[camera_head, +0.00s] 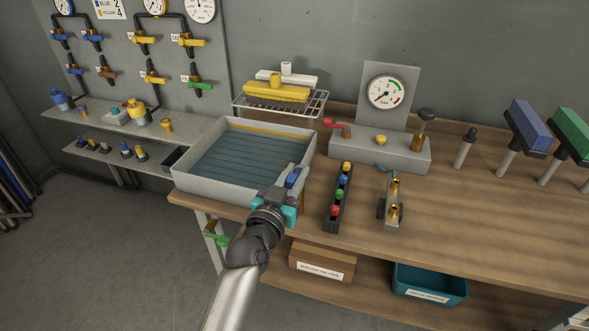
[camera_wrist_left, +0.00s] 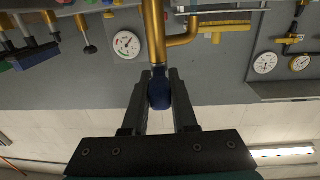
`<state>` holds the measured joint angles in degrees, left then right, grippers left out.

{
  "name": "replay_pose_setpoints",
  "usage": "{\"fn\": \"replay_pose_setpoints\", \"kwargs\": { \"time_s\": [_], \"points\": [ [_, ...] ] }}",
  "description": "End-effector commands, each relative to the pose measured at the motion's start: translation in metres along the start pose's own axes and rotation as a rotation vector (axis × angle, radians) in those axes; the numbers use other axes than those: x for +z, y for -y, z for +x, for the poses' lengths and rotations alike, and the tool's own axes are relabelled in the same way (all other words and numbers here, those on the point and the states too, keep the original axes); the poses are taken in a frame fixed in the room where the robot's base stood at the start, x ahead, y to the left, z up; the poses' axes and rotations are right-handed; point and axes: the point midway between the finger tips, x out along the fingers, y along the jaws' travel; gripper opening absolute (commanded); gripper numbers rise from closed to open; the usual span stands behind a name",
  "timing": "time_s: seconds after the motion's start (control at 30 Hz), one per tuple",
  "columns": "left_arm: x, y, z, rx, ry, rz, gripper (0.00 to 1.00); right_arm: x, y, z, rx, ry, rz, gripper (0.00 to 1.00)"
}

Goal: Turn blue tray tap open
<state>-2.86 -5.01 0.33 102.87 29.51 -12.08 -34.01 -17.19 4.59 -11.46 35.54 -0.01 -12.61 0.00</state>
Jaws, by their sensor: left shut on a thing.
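The grey tray (camera_head: 245,150) holds what looks like water and sits on the left end of the wooden bench. My left gripper (camera_head: 289,185) is at the tray's near right corner. A blue handle (camera_head: 293,177) shows beside its fingers. In the left wrist view, the left gripper (camera_wrist_left: 160,82) is shut on the blue tap handle (camera_wrist_left: 159,95), with a finger on each side of it. The handle is joined to a brass pipe (camera_wrist_left: 154,40) with a side branch. The fingers hide the handle's edges, and I cannot tell how far it is turned. My right gripper is not in view.
A rack of coloured-capped pieces (camera_head: 338,200) and a brass fitting on a stand (camera_head: 394,205) stand right of my left gripper. A gauge panel (camera_head: 387,95) and a wire shelf (camera_head: 281,104) with brushes stand behind. The bench's front right is clear.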

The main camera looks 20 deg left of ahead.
Motion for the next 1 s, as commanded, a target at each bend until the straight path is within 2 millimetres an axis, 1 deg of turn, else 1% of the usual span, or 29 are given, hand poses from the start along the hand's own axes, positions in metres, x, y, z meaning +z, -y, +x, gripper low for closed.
{"fn": "replay_pose_setpoints", "kwargs": {
  "time_s": [0.2, 0.23, 0.47, 0.77, 0.87, 1.0],
  "points": [
    [-0.001, 0.001, 0.0, -0.001, -0.003, 0.0, 0.0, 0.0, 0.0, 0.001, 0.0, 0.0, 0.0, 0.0],
    [-0.001, 0.001, 0.0, -0.001, -0.003, 0.0, 0.29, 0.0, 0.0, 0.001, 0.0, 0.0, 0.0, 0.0],
    [-0.001, 0.0, 0.0, 0.0, -0.003, 0.0, 0.55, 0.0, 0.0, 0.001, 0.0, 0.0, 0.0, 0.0],
    [0.0, 0.0, -0.002, 0.0, -0.001, 0.0, 0.55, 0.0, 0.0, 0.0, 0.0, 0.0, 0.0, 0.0],
    [0.0, 0.0, -0.008, 0.0, -0.001, 0.001, 0.55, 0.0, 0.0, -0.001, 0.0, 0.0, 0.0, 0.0],
    [0.0, 0.0, -0.026, 0.001, 0.001, 0.002, 0.55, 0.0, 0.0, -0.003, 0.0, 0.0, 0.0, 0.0]
  ]
}}
